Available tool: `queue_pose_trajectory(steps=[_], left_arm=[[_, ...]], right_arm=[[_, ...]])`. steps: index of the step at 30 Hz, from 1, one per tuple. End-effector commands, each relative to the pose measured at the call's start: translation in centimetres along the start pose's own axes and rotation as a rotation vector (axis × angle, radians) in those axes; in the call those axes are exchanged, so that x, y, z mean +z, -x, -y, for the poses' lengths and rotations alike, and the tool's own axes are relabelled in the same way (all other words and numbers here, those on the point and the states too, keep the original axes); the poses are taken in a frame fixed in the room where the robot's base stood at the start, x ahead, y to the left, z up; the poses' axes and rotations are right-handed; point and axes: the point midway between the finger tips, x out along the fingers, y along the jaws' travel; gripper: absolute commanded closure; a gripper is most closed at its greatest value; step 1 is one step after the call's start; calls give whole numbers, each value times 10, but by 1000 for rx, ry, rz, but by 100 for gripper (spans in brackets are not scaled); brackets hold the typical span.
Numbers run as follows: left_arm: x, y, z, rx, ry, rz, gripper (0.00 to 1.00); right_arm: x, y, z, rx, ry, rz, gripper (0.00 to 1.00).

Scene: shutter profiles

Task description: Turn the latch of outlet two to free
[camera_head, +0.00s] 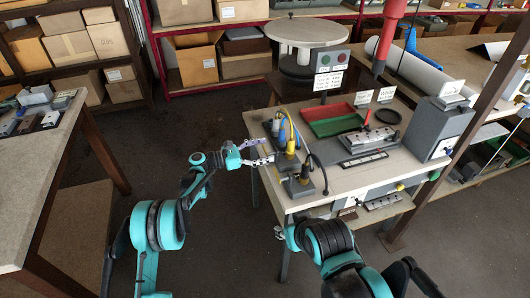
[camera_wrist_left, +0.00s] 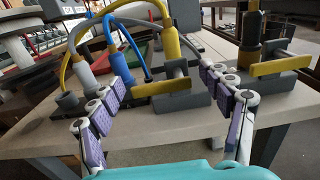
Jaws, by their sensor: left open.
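My left gripper (camera_head: 268,150) is at the left edge of the workbench, beside the outlets. In the left wrist view, its two purple-padded fingers (camera_wrist_left: 162,78) are spread, with nothing between them nearby. Beyond and between them stands a grey outlet with a yellow plug (camera_wrist_left: 170,45) and a yellow latch bar (camera_wrist_left: 160,87), which lies nearly level across it. To the right, partly behind the right finger, is another outlet with a yellow bar (camera_wrist_left: 280,66) and a dark plug. I cannot read outlet numbers.
Cables arch over the outlets. A round table (camera_head: 308,30) stands behind. Open floor lies left of the bench.

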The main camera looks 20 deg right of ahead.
Motion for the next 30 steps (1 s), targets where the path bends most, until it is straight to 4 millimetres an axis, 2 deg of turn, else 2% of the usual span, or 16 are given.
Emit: queue_pose_trajectory(steps=[9,15,24,30], left_arm=[[1,-4,0,1,-1,0,22],[1,-4,0,1,-1,0,72],[1,-4,0,1,-17,0,72],[3,-4,0,1,-94,0,72]], right_arm=[[0,-1,0,0,0,0,60],[0,-1,0,0,0,0,60],[0,-1,0,0,0,0,60],[0,0,0,0,0,0,60]])
